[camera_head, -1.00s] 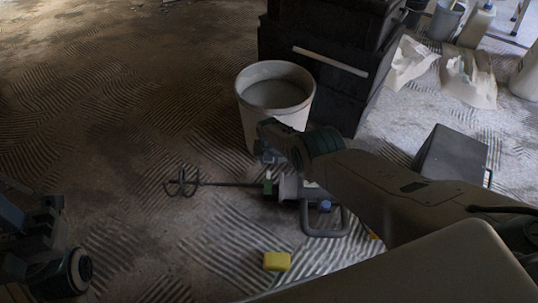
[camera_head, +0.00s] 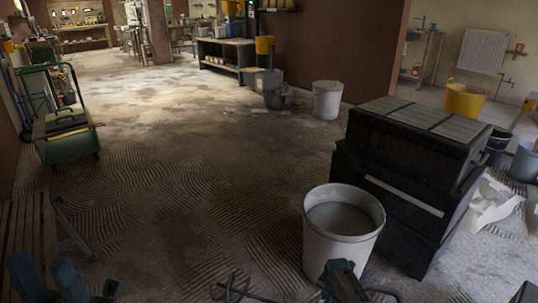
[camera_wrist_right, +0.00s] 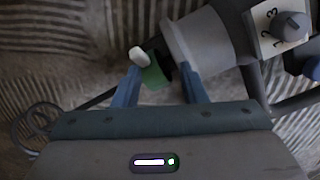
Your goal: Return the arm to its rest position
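My left gripper (camera_head: 42,264) shows at the bottom left of the head view, with two blue fingers apart and nothing seen between them. The mixer's whisk (camera_head: 238,292) is at the bottom edge of the head view.
The white bucket (camera_head: 341,246) stands beside a black toolbox (camera_head: 406,186) at right. A slatted bench (camera_head: 27,232) and green cart (camera_head: 66,148) are at left. Another white bucket (camera_head: 327,100) is farther back. The ridged floor in the middle is clear.

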